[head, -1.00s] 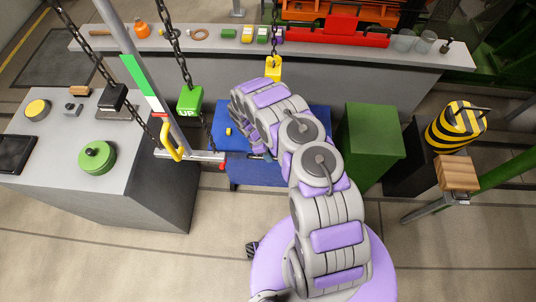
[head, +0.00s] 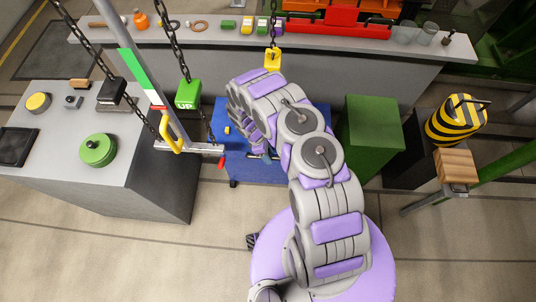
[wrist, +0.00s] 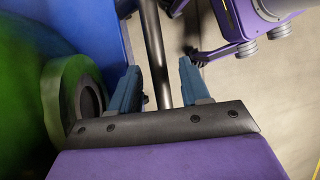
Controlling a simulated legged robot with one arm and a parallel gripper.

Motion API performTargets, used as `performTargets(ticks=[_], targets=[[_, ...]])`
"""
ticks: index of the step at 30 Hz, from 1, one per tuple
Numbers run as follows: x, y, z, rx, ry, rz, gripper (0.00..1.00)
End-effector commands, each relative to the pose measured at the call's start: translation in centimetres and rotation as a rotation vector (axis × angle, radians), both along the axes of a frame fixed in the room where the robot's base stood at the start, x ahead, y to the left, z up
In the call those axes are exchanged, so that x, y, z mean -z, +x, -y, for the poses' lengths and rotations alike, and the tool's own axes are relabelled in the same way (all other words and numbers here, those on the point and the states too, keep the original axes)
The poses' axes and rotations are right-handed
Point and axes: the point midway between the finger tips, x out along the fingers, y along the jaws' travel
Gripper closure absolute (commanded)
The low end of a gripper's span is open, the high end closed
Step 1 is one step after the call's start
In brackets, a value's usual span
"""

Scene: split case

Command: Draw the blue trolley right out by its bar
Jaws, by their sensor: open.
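The blue trolley (head: 235,170) stands on the floor below the far counter, partly hidden by my arm; its blue side also shows at the top left of the wrist view (wrist: 90,22). Its dark bar (wrist: 154,50) runs lengthwise between my two fingers in the wrist view. My gripper (wrist: 160,68) is open, with one blue-grey finger on each side of the bar. I cannot tell whether either finger touches it. In the head view my gripper (head: 266,157) is small and mostly hidden at the trolley's near side.
A green box (head: 370,135) stands close to the trolley's right. A grey table (head: 150,180) is on the left. Chains hold a green UP block (head: 188,95) and a yellow block (head: 272,60). A yellow handle (head: 172,135) is beside the trolley. Floor in front is clear.

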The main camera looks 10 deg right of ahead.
Motion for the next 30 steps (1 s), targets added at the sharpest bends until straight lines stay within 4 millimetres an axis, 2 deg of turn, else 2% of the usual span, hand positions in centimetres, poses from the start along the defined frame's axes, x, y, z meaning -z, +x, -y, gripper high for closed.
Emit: performTargets(ticks=[6,11,24,30], targets=[[-0.2,0.1,-0.1,0.000,-0.001,0.000,0.54],[-1.8,0.6,-0.6,-0.001,0.001,0.002,0.54],[-10.7,3.6,-3.4,-0.002,0.002,0.004,0.54],[-13.8,4.6,-4.5,-0.001,0.003,0.004,0.54]])
